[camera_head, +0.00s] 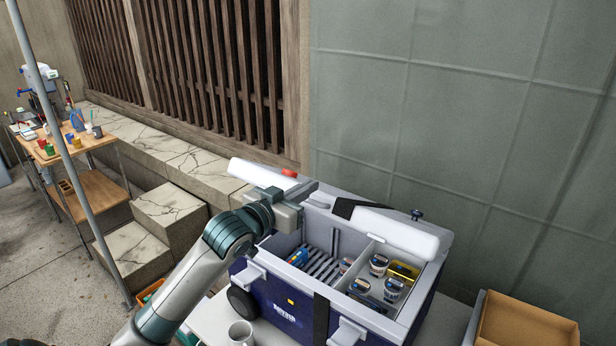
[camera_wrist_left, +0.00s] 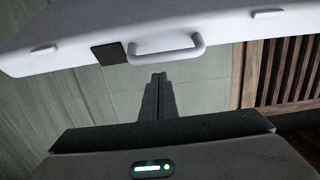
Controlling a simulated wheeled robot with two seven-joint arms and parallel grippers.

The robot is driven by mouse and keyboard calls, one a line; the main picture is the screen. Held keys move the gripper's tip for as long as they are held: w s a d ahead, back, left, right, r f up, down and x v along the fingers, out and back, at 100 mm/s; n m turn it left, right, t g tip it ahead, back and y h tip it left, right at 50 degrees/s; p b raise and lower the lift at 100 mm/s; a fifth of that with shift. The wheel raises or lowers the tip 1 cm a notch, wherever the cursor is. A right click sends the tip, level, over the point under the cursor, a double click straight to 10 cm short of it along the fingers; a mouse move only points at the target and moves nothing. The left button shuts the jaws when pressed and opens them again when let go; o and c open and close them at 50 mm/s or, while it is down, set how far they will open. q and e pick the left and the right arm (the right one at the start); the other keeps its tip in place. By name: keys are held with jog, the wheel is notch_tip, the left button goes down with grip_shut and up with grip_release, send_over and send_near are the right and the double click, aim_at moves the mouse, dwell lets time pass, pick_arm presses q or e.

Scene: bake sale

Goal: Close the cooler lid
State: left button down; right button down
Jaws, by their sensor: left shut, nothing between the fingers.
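The cooler (camera_head: 285,305) is a dark blue box with a light grey rim, and it stands open on a pale table. Its white lid shows at the back left (camera_head: 262,173); another white panel (camera_head: 395,232) lies along the back right. Jars and a rack show inside. My left gripper (camera_head: 312,187) is over the back left of the cooler and hides part of the lid. In the left wrist view its fingers (camera_wrist_left: 157,80) are together and empty, just below the lid's white handle (camera_wrist_left: 168,52) in the picture. Contact cannot be told. My right gripper is out of view.
A mug (camera_head: 241,332) stands in front of the cooler. A cardboard box (camera_head: 527,322) is to the right. A grey wall (camera_head: 460,110) and wooden slats (camera_head: 200,60) are close behind. Stone steps (camera_head: 168,213) and a metal pole (camera_head: 75,165) are on the left.

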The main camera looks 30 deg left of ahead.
pick_arm(q)
jog(key=shift+f, duration=0.35)
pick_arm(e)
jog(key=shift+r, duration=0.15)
pick_arm(q)
jog(key=shift+s+f, duration=0.1)
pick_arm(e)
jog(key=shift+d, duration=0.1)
